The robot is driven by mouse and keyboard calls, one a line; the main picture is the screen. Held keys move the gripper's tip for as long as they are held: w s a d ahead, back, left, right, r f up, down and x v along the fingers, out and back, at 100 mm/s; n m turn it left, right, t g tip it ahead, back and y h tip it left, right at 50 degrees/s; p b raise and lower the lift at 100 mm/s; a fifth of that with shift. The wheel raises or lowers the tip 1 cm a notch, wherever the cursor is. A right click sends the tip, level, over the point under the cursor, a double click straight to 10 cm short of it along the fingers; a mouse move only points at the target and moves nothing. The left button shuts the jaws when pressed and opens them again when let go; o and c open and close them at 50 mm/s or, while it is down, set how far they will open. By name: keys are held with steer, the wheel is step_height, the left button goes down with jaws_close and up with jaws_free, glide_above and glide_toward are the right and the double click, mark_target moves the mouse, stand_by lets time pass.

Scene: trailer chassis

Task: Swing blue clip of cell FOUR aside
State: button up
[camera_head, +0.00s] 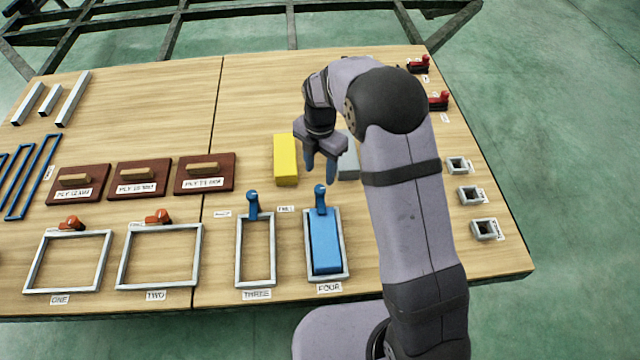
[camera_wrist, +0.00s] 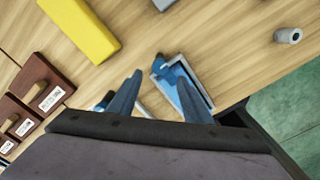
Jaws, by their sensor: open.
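Cell FOUR is a grey rectangular frame (camera_head: 347,268) near the table's front edge, with a blue block (camera_head: 325,246) lying inside it. Its blue clip (camera_head: 320,196) stands at the far end of the frame, its knob pointing away from the block. In the wrist view the clip (camera_wrist: 161,66) shows beyond my fingertips, at the end of the frame. My gripper (camera_head: 320,180) is open and empty, pointing down, above and just beyond the clip. In the wrist view its two blue fingers (camera_wrist: 160,80) stand apart and partly hide the cell. I see no contact with the clip.
A yellow block (camera_head: 286,160) and a grey block (camera_head: 349,160) lie beyond. Small grey square pieces (camera_head: 484,229) stand at the right edge. My arm covers the table right of cell FOUR.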

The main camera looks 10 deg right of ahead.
mark_target(320, 188)
steer(key=shift+f+b, duration=0.55)
steer(key=shift+f, duration=3.05)
steer(key=c, duration=1.1)
steer(key=shift+o, duration=0.2)
